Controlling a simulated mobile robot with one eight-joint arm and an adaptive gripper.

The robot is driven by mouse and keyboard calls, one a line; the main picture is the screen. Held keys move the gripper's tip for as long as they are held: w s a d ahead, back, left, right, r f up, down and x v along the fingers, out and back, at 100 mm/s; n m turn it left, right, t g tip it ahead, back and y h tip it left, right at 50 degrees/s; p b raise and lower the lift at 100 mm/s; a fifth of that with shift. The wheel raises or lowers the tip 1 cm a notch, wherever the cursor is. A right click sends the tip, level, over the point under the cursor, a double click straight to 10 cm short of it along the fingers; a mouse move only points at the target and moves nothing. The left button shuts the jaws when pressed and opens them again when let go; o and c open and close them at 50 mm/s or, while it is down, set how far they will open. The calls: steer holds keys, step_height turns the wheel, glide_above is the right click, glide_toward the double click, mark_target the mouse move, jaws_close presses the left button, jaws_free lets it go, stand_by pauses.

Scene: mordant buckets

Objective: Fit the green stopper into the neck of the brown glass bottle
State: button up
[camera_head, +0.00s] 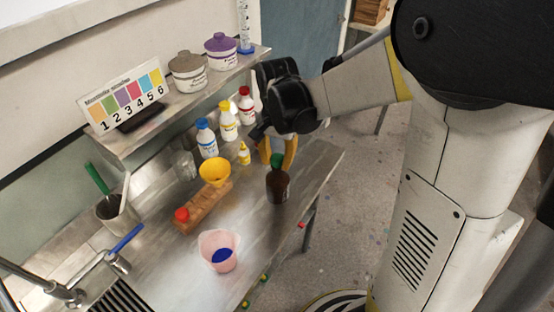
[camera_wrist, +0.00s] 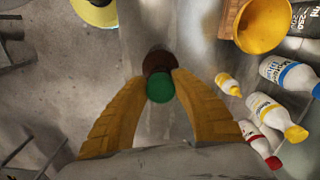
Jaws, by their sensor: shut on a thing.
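The green stopper (camera_head: 277,160) is held between the yellow fingers of my gripper (camera_head: 276,165), which is shut on it. It also shows between the fingertips in the wrist view (camera_wrist: 160,90). The brown glass bottle (camera_head: 278,187) stands upright on the metal bench, right below the stopper. In the wrist view the bottle (camera_wrist: 158,61) shows partly behind the stopper and fingertips. The stopper overlaps the bottle's top in both views. Its neck is hidden, so I cannot tell whether the stopper is in it or just above.
A yellow funnel (camera_head: 214,170) sits over a wooden block (camera_head: 203,208) left of the bottle. A small yellow-capped bottle (camera_head: 244,154) and several white bottles stand behind. A pink beaker (camera_head: 219,251) stands in front. The bench (camera_head: 318,172) is clear right of the bottle.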

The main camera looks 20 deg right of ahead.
steer(key=o, duration=1)
step_height(320, 180, up, 12)
steer(key=s+f+n+t+b, duration=0.7)
steer(key=s+f+n+b, duration=0.1)
steer(key=s, duration=0.4)
steer(key=shift+s+d+f, duration=0.15)
steer(key=shift+s+f, duration=0.05)
steer(key=shift+f, duration=0.25)
